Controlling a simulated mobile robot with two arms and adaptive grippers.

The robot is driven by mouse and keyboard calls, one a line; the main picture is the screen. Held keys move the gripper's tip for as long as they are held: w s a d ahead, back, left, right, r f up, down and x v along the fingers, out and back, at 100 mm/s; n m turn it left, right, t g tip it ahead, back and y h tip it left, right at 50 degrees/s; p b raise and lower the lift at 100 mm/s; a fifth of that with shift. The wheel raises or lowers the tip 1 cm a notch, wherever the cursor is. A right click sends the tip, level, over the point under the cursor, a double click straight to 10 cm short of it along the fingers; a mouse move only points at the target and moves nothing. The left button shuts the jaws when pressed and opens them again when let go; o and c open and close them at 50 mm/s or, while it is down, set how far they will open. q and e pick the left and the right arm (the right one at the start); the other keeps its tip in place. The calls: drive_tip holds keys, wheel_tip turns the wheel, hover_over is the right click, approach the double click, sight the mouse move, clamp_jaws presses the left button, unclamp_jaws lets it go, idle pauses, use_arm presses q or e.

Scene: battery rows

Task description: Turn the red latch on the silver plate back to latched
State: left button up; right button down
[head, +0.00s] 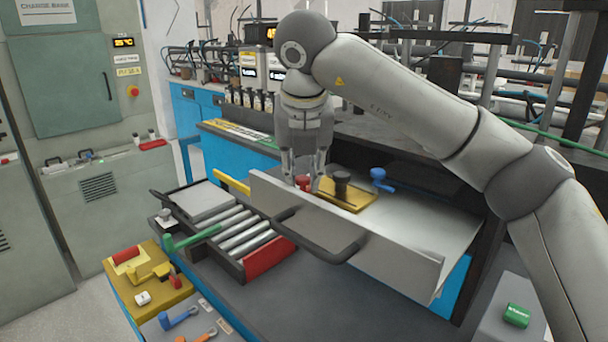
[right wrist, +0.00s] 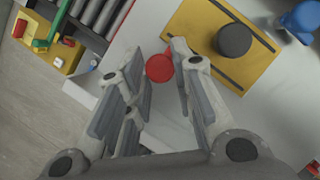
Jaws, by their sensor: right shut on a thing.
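The red latch (head: 303,184) has a round red top and sits on the pale silver plate (head: 432,222), just left of a yellow plate. My right gripper (head: 304,178) points down over it and is shut on it. In the right wrist view the red latch (right wrist: 159,68) lies between the fingertips of the right gripper (right wrist: 158,58). The latch's lower part and its angle are hidden by the fingers and the grey front panel. My left gripper is not in view.
The yellow plate (head: 352,196) carries a dark knob (head: 342,182), with a blue knob (head: 380,178) to its right. The upright grey front panel (head: 400,252) stands close before the latch. An open tray of silver cylinders (head: 243,232) is to the left. A green cylinder (head: 517,315) sits front right.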

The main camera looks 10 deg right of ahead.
drive_tip(key=shift+r, duration=0.15)
idle(0.3)
drive_tip(key=c, duration=1.2)
unclamp_jaws()
